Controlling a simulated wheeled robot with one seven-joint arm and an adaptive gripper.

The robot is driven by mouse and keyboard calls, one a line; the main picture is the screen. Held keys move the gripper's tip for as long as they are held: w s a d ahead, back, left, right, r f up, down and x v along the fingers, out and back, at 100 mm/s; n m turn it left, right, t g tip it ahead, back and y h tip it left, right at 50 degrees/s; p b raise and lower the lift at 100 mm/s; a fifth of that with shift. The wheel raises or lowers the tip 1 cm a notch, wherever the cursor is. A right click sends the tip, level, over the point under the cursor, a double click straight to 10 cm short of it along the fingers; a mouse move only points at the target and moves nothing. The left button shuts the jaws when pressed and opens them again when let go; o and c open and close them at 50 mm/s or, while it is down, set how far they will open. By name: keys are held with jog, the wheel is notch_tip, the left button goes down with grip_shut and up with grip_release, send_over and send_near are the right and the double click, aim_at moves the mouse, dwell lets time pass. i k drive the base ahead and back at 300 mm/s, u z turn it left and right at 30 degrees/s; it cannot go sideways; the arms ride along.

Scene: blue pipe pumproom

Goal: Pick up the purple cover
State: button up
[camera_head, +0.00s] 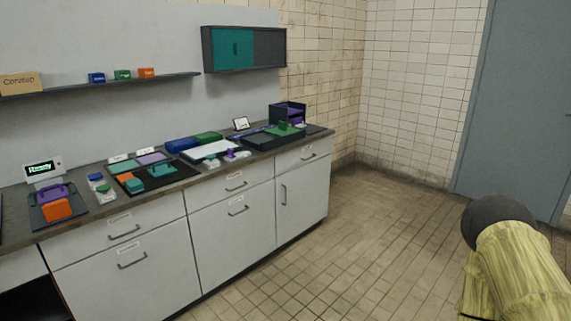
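Several purple things are on the counter, and I cannot tell which one is the purple cover. A purple piece (52,191) sits behind an orange block on a dark tray at the left. A flat pale purple panel (152,158) lies near the middle, beside a green one. A small purple item (232,154) is right of the white board. More purple (294,112) shows inside a dark open box at the far right, partly hidden by its walls. My gripper is not in view; only a yellow and dark part of my arm shows at the lower right.
The counter (187,187) stands along the left wall above white drawers and cabinets. A shelf (100,85) and a teal-and-grey wall cabinet (243,49) hang above. A small display (42,170) stands at the left. The tiled floor (370,235) is clear; a grey door (520,110) is right.

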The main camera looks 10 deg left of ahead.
aim_at(48, 197)
jog(key=u, duration=0.45)
jog(key=i, duration=1.35)
jog(key=u, duration=1.7)
jog(key=i, duration=0.9)
jog(key=u, duration=0.8)
